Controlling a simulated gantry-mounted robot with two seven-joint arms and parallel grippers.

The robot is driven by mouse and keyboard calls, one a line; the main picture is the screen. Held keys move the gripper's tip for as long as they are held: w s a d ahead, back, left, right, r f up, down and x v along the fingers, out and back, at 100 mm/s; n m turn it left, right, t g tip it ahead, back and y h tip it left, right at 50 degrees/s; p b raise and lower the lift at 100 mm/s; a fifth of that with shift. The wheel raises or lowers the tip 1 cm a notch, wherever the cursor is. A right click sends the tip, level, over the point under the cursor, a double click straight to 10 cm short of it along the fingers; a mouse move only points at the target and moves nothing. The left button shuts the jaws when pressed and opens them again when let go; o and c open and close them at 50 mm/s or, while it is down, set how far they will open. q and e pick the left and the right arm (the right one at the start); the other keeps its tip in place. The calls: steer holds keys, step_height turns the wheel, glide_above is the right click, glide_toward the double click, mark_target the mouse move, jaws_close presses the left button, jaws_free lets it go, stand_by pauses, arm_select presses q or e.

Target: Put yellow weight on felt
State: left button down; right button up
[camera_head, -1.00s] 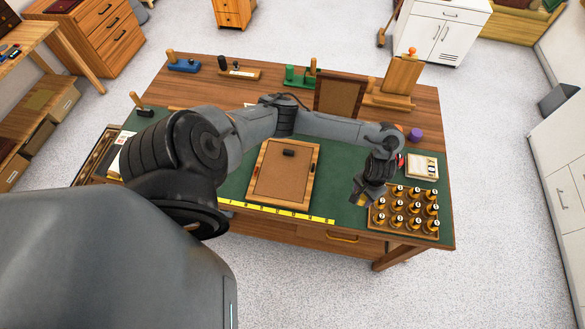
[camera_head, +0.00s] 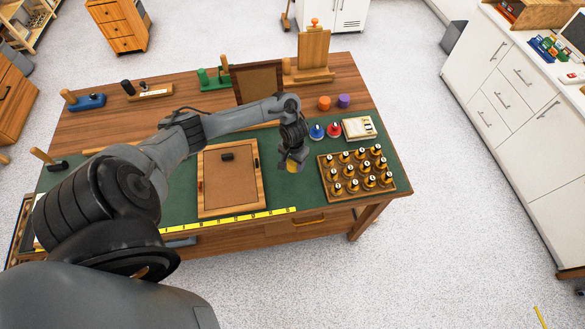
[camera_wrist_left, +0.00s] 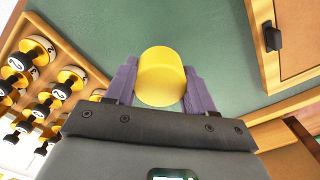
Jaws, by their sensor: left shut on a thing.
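My left gripper (camera_head: 292,170) is shut on the yellow weight (camera_head: 293,166). In the left wrist view the yellow weight (camera_wrist_left: 161,76) is a plain yellow cylinder between the two purple fingers of my left gripper (camera_wrist_left: 160,85). It is over the green felt (camera_head: 180,206), between the wooden frame and the rack of weights. The felt also shows bare in the left wrist view (camera_wrist_left: 200,28). I cannot tell whether the yellow weight touches the felt. My right gripper is in neither view.
The wooden frame (camera_head: 258,184), with a dark block (camera_head: 227,156) on it, lies left of my gripper. A wooden rack (camera_head: 328,180) of several gold-and-black weights stands right. Blue (camera_head: 317,131), red (camera_head: 334,129), orange (camera_head: 324,103) and purple (camera_head: 344,100) pieces stand behind. A yellow ruler (camera_head: 230,219) runs along the front.

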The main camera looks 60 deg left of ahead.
mark_target(293, 167)
arm_select(q)
steer(key=shift+a+f, duration=0.2)
steer(key=shift+f+b, duration=0.45)
steer(key=shift+f, duration=1.45)
steer(key=shift+c, duration=2)
jaws_free()
steer(key=shift+f, duration=0.15)
